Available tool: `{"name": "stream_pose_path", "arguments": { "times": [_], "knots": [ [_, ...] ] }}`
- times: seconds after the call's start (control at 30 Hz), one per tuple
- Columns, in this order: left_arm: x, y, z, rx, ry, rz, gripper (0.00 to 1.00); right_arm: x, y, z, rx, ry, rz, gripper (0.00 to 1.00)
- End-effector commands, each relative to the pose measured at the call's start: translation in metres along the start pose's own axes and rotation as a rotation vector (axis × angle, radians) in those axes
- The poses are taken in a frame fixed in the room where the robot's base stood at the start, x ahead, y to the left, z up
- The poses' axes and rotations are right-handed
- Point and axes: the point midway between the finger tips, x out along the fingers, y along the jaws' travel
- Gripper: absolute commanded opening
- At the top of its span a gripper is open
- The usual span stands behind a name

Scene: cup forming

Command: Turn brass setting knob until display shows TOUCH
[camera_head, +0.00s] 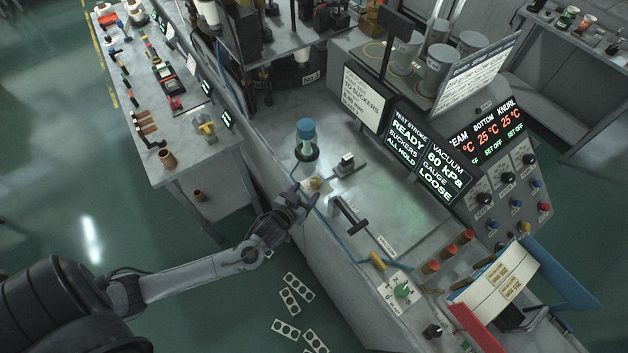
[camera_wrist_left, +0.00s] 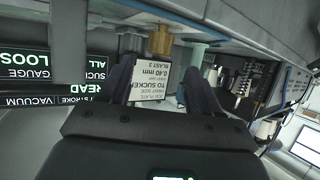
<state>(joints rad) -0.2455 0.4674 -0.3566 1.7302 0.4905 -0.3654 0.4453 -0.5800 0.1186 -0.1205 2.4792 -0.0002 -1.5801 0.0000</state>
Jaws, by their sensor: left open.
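The brass setting knob (camera_head: 316,184) is a small gold piece on the grey machine deck, just beyond my left gripper (camera_head: 303,198). In the left wrist view the knob (camera_wrist_left: 160,40) hangs between and ahead of the two dark fingers of that gripper (camera_wrist_left: 158,75), which are open and apart with nothing between them. The gauge display (camera_head: 443,172) reads VACUUM 60 kPa, GAUGE LOOSE. The display beside it (camera_head: 408,142) reads TEST STROKE READY, SUCKERS ALL HOLD. My right gripper is not in view.
A blue-topped cylinder (camera_head: 306,130) stands behind the knob, with a small block on a plate (camera_head: 346,163) to its right. A dark T-shaped handle (camera_head: 355,220) is close to the gripper's right. A white placard (camera_head: 364,97) stands at the back.

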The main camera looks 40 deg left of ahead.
Motion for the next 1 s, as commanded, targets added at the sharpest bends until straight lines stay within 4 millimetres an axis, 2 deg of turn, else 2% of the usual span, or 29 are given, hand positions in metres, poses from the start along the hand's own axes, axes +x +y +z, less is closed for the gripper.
{"name": "stream_pose_path", "arguments": {
  "times": [0.2, 0.43, 0.63, 0.93, 1.0],
  "knots": [
    [0.038, 0.000, -0.001, 0.000, 0.000, -0.001, 0.63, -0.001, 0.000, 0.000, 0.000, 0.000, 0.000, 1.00],
    [0.065, 0.001, 0.000, 0.001, -0.002, 0.000, 0.63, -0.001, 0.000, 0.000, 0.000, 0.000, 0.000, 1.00],
    [0.076, 0.001, 0.000, 0.000, -0.002, 0.001, 0.63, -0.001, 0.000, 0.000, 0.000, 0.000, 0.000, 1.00],
    [0.077, 0.001, 0.001, 0.000, -0.002, 0.001, 0.63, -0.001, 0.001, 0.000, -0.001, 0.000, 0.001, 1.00],
    [0.077, 0.001, 0.001, 0.000, -0.002, 0.001, 0.54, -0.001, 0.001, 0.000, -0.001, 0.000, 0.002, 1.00]
  ]
}}
